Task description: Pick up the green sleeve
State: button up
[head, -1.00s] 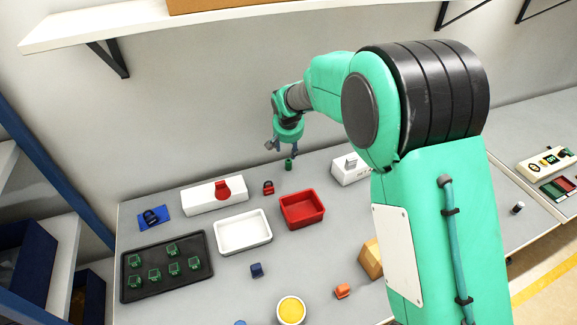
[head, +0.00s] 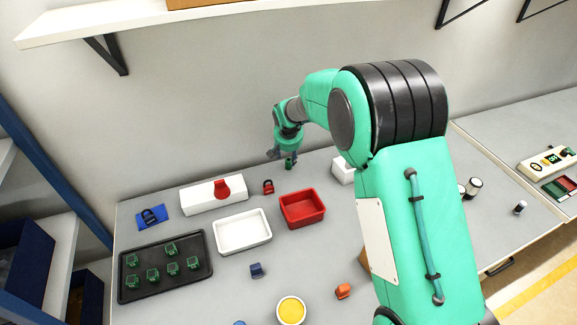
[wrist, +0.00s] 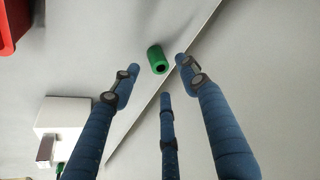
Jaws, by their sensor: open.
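The green sleeve (wrist: 157,60) is a small hollow cylinder on the grey table, near the table's back edge. In the wrist view it lies ahead of the fingertips, between their lines, apart from them. In the head view the sleeve (head: 289,164) shows just below my gripper (head: 283,154), partly overlapped by the fingers. My gripper (wrist: 154,72) has blue fingers spread apart and holds nothing.
A red tray (head: 302,222) and a white tray (head: 214,238) stand in front. A white box (wrist: 50,122) stands nearby. The wall is close behind.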

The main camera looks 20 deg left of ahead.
aim_at(288, 160)
jog(key=shift+w+a+f, duration=0.1)
jog(key=shift+w+f, duration=0.1)
jog(key=shift+f, duration=0.3)
jog(key=shift+b+x, duration=0.9)
jog(key=shift+x, duration=1.75)
jog(key=shift+r, duration=0.1)
jog(key=c, duration=0.8)
